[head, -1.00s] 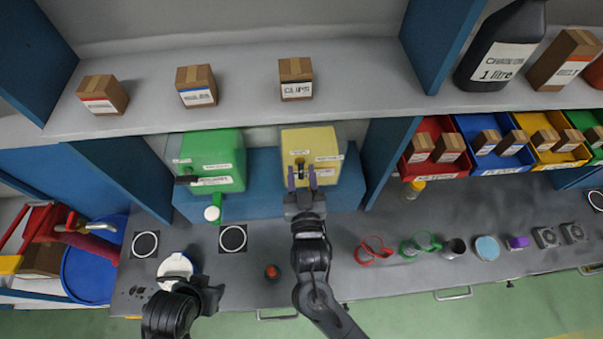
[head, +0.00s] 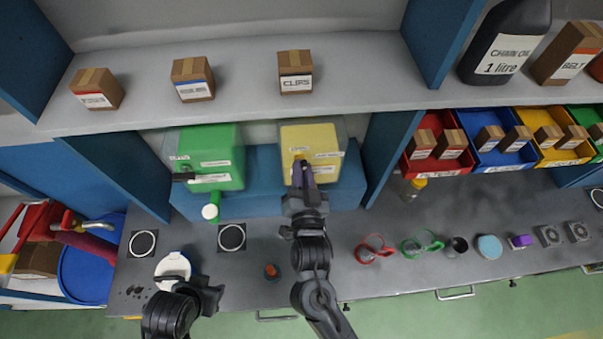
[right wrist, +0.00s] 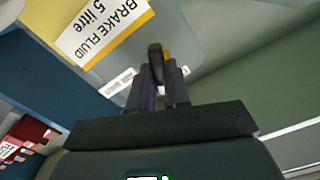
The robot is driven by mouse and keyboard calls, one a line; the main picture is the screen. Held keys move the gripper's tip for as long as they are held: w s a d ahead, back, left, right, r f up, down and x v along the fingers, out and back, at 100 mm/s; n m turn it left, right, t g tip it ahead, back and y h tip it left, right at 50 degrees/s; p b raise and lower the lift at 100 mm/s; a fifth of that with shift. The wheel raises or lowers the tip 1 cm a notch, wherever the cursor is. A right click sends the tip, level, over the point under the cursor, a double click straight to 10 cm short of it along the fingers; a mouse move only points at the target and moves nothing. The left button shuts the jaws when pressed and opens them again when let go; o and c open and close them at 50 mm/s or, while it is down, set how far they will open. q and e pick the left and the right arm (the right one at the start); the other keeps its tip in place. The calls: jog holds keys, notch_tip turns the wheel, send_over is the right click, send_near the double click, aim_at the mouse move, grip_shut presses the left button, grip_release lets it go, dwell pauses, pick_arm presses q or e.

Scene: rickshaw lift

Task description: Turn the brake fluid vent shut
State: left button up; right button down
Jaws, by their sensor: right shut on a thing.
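The yellow brake fluid container (head: 322,142) stands on the blue ledge under the shelf. Its label (right wrist: 103,32) reads "BRAKE FLUID 5 litre" in the right wrist view. My right gripper (head: 302,168) is at the container's front left. In the right wrist view its fingers (right wrist: 160,88) are shut on the small dark vent (right wrist: 156,58), whose tip shows between them. The fingers hide most of the vent, so I cannot tell how far it is turned.
A green container (head: 212,150) with a dark tap stands left of the yellow one. Small boxes sit on the shelf (head: 245,85) above. Red (head: 375,250) and green (head: 422,244) ring-shaped items lie on the bench at right. The bench front centre is mostly clear.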

jog(key=shift+m, duration=0.4)
jog(key=c, duration=1.1)
grip_release()
jog(key=shift+s+d+b, duration=0.15)
jog(key=shift+s+b, duration=0.25)
jog(key=shift+s, duration=1.4)
jog(key=shift+s+d+b, duration=0.2)
jog(key=shift+s+b, duration=0.2)
jog(key=shift+s, duration=1.4)
jog(key=shift+s+d+b, duration=0.15)
jog(key=shift+s+b, duration=0.25)
jog(key=shift+s, duration=1.4)
